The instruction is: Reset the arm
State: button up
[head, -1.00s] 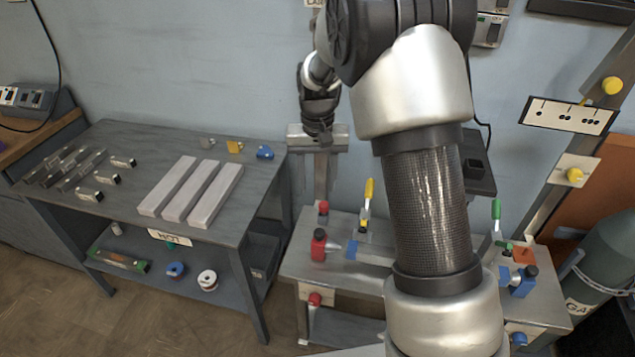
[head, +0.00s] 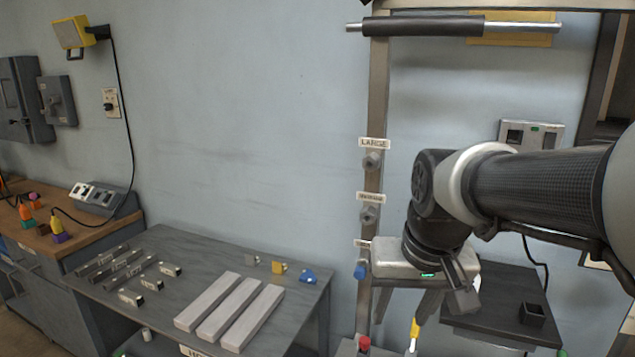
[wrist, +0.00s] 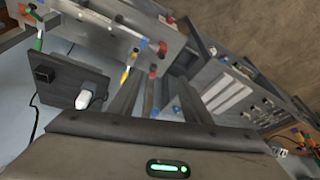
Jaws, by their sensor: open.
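My gripper (head: 408,305) shows in the head view at right of centre, in front of the upright post, with its fingers pointing down. The fingers stand apart with nothing between them. In the wrist view the two dark fingers (wrist: 155,98) also stand apart and empty. My arm comes in from the right edge of the head view and bends down at the wrist. The gripper hangs above the fixture bench, whose top (wrist: 120,33) shows in the wrist view with red, yellow and blue clamps.
The left table (head: 185,252) holds three pale bars (head: 228,312), several dark labelled blocks and small yellow and blue parts. A dark shelf (head: 490,315) with a small square cup (head: 532,315) is below the arm. The post (head: 375,100) carries labelled knobs. The wall at centre-left is clear.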

jog(key=s+d+t, duration=0.1)
jog(key=s+t, duration=0.1)
jog(key=s, duration=0.7)
notch_tip(320, 180, up, 15)
jog(key=p, duration=1.4)
jog(key=shift+s+n, duration=0.3)
jog(key=shift+s, duration=0.15)
